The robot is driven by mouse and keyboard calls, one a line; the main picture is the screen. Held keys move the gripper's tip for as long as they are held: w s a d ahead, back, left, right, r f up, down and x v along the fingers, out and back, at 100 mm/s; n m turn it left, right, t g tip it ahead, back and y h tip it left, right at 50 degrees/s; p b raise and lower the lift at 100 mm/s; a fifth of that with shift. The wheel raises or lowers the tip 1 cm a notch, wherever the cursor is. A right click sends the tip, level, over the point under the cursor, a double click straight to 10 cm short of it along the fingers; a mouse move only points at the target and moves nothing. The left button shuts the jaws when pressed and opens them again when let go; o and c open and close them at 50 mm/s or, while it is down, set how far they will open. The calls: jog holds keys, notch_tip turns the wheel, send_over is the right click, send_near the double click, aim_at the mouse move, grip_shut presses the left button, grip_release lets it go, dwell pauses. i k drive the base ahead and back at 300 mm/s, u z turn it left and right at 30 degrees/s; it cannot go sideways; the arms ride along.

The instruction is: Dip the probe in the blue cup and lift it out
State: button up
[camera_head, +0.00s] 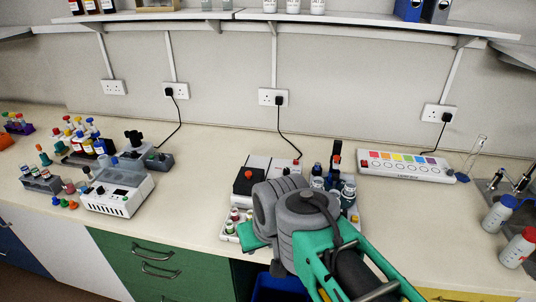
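My arm's grey and teal wrist (300,215) is over the front middle of the bench, and the fingers of my gripper are hidden from this view. Just behind my wrist is a group of small dark and grey cups or vials (348,190), partly covered by it. I cannot see whether anything is held.
Left of my wrist is a white device with a black block (249,181) and a rack of small vials (236,216). A white strip with coloured squares (405,165) lies at the right. Racks and a white box (118,190) stand at the left. Bare counter (205,165) lies between.

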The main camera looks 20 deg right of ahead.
aim_at(336, 159)
jog(key=u, duration=2.4)
jog(key=k, duration=0.95)
jog(key=z, duration=0.95)
jog(key=i, duration=1)
